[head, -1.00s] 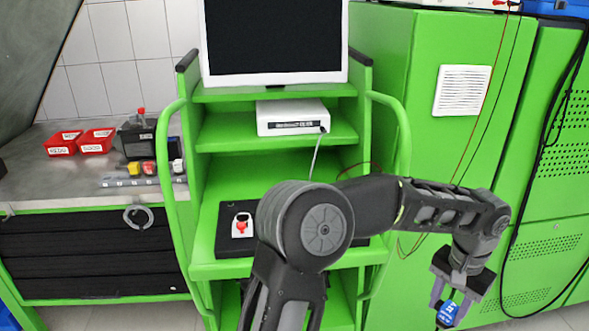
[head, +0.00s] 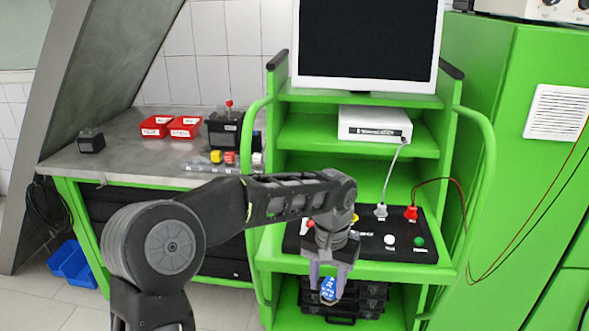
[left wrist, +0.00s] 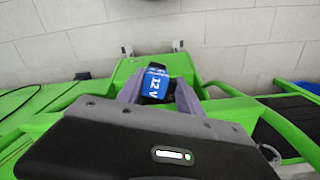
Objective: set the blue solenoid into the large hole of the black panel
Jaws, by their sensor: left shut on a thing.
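The blue solenoid (head: 329,290) is held between the fingertips of my left gripper (head: 327,283), which is shut on it. The left wrist view shows the solenoid (left wrist: 156,83) with a white "12 V" label, between the grey fingers. The black panel (head: 400,243) lies on the green cart's shelf, above and behind the gripper in the head view. My gripper and forearm cover its left part, and I cannot make out the large hole. My right gripper is in neither view.
The panel carries red, white and green fittings with cables (head: 411,213). A green rail (head: 478,170) stands at each side of the cart. Black cases (head: 368,298) lie on the lower shelf. A workbench (head: 75,160) with red bins (head: 185,127) is at the left.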

